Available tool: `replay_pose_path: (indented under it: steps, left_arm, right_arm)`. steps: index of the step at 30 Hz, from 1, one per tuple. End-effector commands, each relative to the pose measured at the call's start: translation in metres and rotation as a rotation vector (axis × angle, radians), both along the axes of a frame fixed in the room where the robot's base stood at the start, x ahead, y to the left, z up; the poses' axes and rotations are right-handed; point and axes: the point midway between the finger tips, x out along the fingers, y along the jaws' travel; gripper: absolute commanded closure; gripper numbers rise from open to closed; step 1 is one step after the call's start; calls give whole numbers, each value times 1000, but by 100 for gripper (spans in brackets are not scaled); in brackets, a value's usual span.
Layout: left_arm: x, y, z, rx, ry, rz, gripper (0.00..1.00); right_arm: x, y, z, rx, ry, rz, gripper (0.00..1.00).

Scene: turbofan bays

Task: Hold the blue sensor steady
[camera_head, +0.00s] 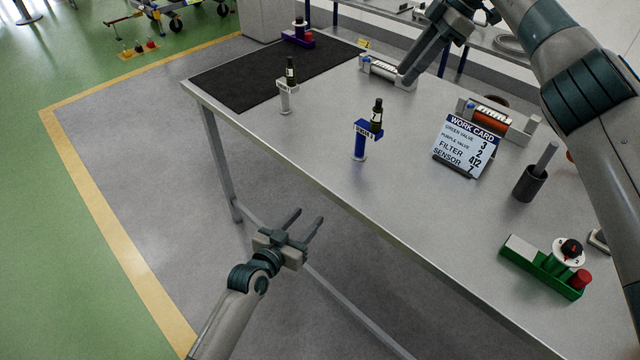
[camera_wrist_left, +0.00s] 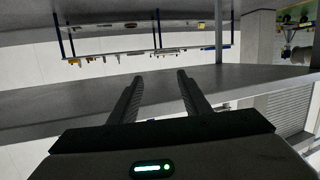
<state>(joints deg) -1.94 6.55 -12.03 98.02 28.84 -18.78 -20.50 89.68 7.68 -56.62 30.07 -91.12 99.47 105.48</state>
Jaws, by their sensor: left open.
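The blue sensor (camera_head: 361,141) stands upright on the grey table, a blue post and head with a dark bottle-shaped part on it. A similar pale grey sensor (camera_head: 285,97) stands behind it to the left. My left gripper (camera_head: 309,214) is open and empty, off the table's near long edge, below and left of the blue sensor and apart from it. In the left wrist view its fingers (camera_wrist_left: 158,76) are spread with nothing between them. My right gripper (camera_head: 408,82) is at the table's far side beside a pale fixture (camera_head: 377,66); its finger gap is not clear.
A work card (camera_head: 465,146), a dark cup with a rod (camera_head: 529,183), an orange cylinder in a cradle (camera_head: 491,120) and a green block with a valve (camera_head: 546,268) are on the table (camera_head: 420,215). A black mat (camera_head: 240,85) covers its far left end. The table's edge lies beyond my left gripper.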

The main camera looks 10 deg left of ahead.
Motion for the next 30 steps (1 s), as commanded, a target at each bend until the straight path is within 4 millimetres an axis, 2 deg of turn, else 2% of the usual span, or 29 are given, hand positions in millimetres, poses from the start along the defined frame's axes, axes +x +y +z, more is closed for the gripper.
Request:
replay_pose_path:
  steps: [1, 6, 9, 12, 17, 30]
  left_arm:
    - [5, -6, 26, -10, -41, -12, 57]
    - [9, -22, 92, -30, -145, -50, 57]
    - [8, -29, 118, -37, -187, -66, 57]
    - [6, -35, 134, -39, -212, -77, 57]
    - [4, -41, 142, -39, -224, -85, 57]
    - [6, -42, 141, -39, -222, -85, 57]
  right_arm:
    - [0, 0, 0, 0, 0, 0, 69]
    - [0, 0, 0, 0, 0, 0, 69]
    - [0, 0, 0, 0, 0, 0, 69]
    - [0, 0, 0, 0, 0, 0, 69]
    - [0, 0, 0, 0, 0, 0, 69]
    - [0, 0, 0, 0, 0, 0, 69]
